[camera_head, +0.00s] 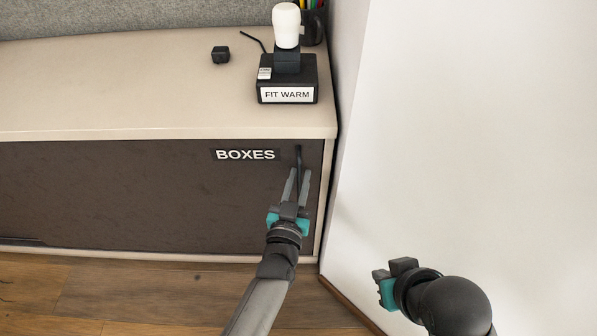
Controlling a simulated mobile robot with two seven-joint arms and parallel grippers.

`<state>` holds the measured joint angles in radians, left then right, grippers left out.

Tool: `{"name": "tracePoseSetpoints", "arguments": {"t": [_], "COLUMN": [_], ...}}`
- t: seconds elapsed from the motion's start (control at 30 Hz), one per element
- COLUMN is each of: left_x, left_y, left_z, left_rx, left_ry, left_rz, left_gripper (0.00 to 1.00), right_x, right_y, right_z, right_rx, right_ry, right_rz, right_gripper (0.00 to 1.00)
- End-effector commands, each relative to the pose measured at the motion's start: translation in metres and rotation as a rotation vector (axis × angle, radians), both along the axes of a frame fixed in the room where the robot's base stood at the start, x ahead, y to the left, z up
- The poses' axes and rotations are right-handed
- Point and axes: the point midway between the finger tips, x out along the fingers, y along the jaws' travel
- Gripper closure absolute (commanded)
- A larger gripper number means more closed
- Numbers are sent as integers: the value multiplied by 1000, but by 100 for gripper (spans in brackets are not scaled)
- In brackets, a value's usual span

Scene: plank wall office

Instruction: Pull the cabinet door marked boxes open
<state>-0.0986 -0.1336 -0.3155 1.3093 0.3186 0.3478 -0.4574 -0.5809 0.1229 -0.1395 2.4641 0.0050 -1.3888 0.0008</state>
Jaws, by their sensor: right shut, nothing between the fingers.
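The dark brown cabinet door (130,195) is marked BOXES on a label (245,155) near its upper right. The door looks closed, flush under the cabinet top. A thin black upright handle (299,157) is at its right end. My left gripper (299,172) is at the handle from below, its two fingers apart with the lower handle between them. Whether the fingers touch the handle is not clear. My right gripper (381,278) is shut and empty, at the lower right before the white wall, away from the door.
On the cabinet top (120,90) stand a black box labelled FIT WARM (287,80) with a white-topped object (286,25), a small black cube (220,54) and a pen cup (313,27). A white wall (470,130) is close on the right. The wooden floor (120,295) in front looks clear.

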Motion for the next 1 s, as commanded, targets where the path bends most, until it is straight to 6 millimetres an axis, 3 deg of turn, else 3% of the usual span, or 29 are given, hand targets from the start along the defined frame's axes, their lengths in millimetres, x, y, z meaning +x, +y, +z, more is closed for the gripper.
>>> {"name": "tracePoseSetpoints", "arguments": {"t": [0.27,0.5,1.0], "left_x": [0,0,0], "left_y": [0,0,0], "left_z": [0,0,0], "left_rx": [0,0,0], "left_ry": [0,0,0], "left_rz": [0,0,0], "left_gripper": [76,100,100], "right_x": [0,0,0], "right_y": [0,0,0], "right_z": [0,-1,-1], "right_rx": [1,1,0], "right_ry": [-2,-1,-1], "right_rz": [1,1,1], "right_gripper": [100,100,100]}}
